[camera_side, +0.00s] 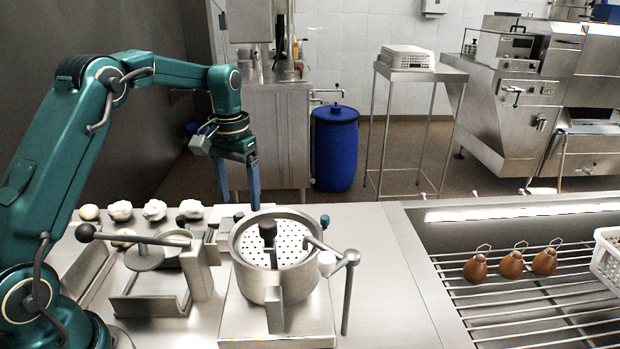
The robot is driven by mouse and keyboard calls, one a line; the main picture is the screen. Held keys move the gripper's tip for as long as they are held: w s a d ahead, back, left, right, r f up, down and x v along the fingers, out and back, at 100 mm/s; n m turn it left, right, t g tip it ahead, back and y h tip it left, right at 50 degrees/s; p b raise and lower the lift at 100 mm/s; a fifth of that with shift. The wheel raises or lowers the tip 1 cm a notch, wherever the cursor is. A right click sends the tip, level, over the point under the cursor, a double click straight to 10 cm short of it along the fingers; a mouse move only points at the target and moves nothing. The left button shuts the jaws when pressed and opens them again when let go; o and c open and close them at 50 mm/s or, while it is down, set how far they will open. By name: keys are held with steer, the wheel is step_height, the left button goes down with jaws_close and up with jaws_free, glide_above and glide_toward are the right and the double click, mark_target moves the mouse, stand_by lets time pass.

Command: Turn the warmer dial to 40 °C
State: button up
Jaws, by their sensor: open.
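My gripper (240,203) points down with its two blue fingers apart and nothing between them. It hangs above and behind the steel pot (273,283), over the far side of the worktop. The pot holds a perforated basket plate (291,240) with a dark upright knob in its middle. No marked dial or 40 °C scale can be read in this view. A small teal knob (325,221) shows at the pot's back right, and a small dark knob (238,216) shows at its back left. I cannot tell whether either is the warmer dial.
A lever press (150,255) with a long dark-tipped handle stands left of the pot. A jointed handle (347,290) stands at the pot's right. Several pale lumps (155,209) lie at the back left. Brown pear-shaped pieces (511,265) rest on a wire rack near a white basket (608,255).

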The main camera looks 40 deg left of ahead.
steer(key=shift+f, duration=2.05)
jaws_close()
steer(key=m, duration=1.1)
steer(key=shift+m, duration=0.4)
